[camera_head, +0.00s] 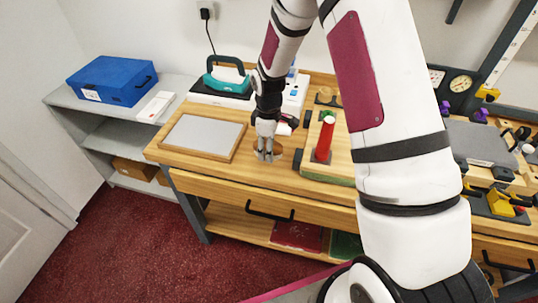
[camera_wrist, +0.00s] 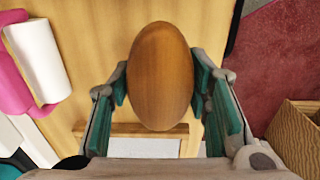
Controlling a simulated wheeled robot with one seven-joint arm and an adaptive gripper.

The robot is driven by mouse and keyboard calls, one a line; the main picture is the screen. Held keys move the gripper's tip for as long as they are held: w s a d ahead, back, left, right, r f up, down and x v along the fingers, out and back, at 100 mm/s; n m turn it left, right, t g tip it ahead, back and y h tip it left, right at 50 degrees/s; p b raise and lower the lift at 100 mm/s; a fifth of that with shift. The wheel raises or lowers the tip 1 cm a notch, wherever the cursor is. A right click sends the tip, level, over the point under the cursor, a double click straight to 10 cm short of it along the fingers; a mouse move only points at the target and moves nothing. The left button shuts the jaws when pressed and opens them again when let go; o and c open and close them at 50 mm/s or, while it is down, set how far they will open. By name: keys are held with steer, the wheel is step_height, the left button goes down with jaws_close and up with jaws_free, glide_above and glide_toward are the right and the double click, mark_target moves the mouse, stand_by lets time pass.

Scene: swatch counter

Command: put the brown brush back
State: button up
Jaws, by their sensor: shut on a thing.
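The brown brush (camera_wrist: 161,76) shows in the wrist view as a smooth oval wooden back. It sits between the green-padded fingers of my gripper (camera_wrist: 162,88), one on each side, and hides its own underside. In the head view my gripper (camera_head: 267,154) points down over the wooden counter, between the wood-framed grey panel and the red post. Only a brown edge of the brush (camera_head: 277,154) shows there beside the fingers. I cannot tell whether the brush touches the counter.
The grey panel (camera_head: 203,137) lies left of my gripper. The upright red post (camera_head: 324,138) on its board stands close on the right. A teal-handled holder (camera_head: 228,76) is behind. A blue box (camera_head: 112,80) stands on the left shelf. My arm hides part of the counter.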

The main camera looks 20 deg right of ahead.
steer(key=shift+s+f, duration=0.2)
steer(key=shift+f, duration=1.45)
steer(key=o, duration=1.1)
steer(key=shift+f, duration=0.15)
